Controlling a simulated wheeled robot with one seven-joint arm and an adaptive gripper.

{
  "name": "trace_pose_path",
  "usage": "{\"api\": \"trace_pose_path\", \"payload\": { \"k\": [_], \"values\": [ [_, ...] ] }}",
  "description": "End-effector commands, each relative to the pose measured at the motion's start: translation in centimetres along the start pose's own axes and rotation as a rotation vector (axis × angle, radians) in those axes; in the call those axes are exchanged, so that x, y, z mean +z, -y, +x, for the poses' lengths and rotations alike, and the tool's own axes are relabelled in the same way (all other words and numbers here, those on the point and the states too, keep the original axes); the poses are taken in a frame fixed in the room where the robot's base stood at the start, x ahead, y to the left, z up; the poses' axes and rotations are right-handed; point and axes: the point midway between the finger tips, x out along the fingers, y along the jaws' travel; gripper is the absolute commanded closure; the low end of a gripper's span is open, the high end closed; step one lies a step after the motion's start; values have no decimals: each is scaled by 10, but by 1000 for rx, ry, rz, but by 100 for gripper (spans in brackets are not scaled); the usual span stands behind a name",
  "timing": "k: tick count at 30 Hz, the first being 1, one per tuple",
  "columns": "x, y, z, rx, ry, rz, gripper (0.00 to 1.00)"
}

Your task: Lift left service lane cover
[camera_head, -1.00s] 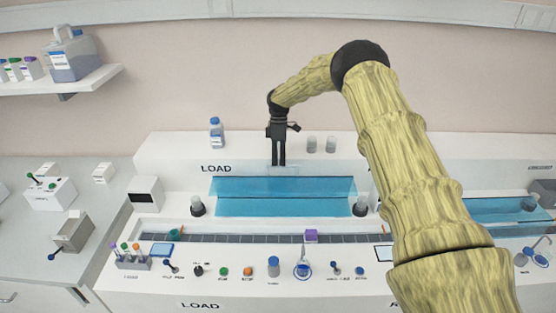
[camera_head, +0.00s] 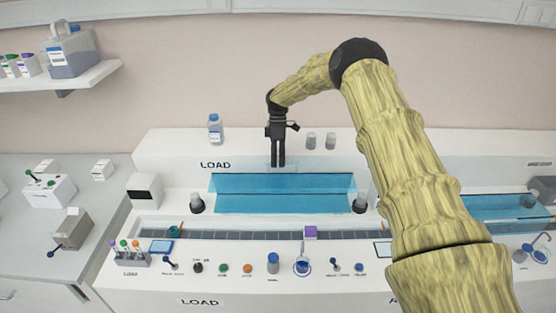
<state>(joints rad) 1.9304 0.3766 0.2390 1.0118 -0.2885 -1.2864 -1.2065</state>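The left service lane cover (camera_head: 284,203) is a blue see-through panel in the bench, under the left LOAD label in the head view. It looks closed over its lane, with a dark line across it. My gripper (camera_head: 278,166) points down at the back edge of the cover, near its middle. Its two dark fingers look close together, with a thin gap. A faint clear tab (camera_head: 291,171) shows beside the fingertips. I cannot tell whether the fingers touch or hold it.
Two grey-capped posts (camera_head: 196,204) (camera_head: 359,203) flank the cover. Two small grey cylinders (camera_head: 311,140) (camera_head: 330,141) and a blue-capped bottle (camera_head: 215,129) stand on the back ledge. A purple block (camera_head: 310,232) sits on the track in front. A second blue cover (camera_head: 490,211) is at right.

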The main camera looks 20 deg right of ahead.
Motion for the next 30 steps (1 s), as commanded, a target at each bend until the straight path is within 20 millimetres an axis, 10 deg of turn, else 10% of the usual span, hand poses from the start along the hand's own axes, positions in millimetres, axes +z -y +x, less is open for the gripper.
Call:
{"api": "trace_pose_path", "payload": {
  "k": [18, 30],
  "values": [
    [0, -1, -92, 1, -1, -1, 68],
    [0, -1, -118, -2, 0, -1, 68]
  ]
}}
